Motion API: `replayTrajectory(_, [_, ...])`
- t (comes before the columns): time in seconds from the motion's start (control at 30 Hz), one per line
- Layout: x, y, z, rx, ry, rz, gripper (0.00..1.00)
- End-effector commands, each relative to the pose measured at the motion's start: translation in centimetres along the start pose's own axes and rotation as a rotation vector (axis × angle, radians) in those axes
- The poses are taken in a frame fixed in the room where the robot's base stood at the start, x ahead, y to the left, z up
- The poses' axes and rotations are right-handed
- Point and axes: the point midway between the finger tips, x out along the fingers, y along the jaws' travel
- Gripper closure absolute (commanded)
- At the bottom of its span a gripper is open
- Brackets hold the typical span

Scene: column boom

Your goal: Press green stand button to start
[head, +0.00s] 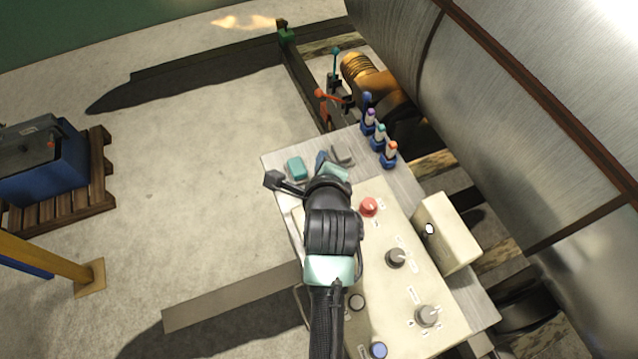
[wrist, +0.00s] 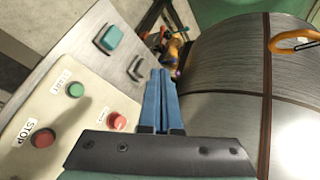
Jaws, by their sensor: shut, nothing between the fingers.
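The green button (wrist: 75,90) sits on the cream control panel (wrist: 58,108) in the wrist view, beside a small label too blurred to read surely. In the head view my arm hides it. My gripper (wrist: 160,76) is shut and empty, its blue fingers side by side, to the right of the green button and apart from it in the wrist view. In the head view the fingertips of my gripper (head: 321,158) show over the grey plate at the panel's far end.
A red STOP button (wrist: 44,137) and another red button (wrist: 117,122) are close to the green one. A teal block (head: 296,168) lies on the grey plate. Several small bottles (head: 379,135) stand at its right edge. A large metal cylinder (head: 530,110) fills the right.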

Motion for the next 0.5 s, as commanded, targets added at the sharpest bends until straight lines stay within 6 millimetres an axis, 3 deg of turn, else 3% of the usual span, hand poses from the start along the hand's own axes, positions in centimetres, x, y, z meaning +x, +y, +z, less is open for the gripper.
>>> replayTrajectory(0.1, [-0.2,3.8,-1.8,0.173,0.053,0.104,1.0])
replayTrajectory(0.2, [-0.2,5.7,-2.6,0.254,0.08,0.144,1.0])
replayTrajectory(0.5, [-0.1,6.5,-3.0,0.293,0.093,0.16,1.0])
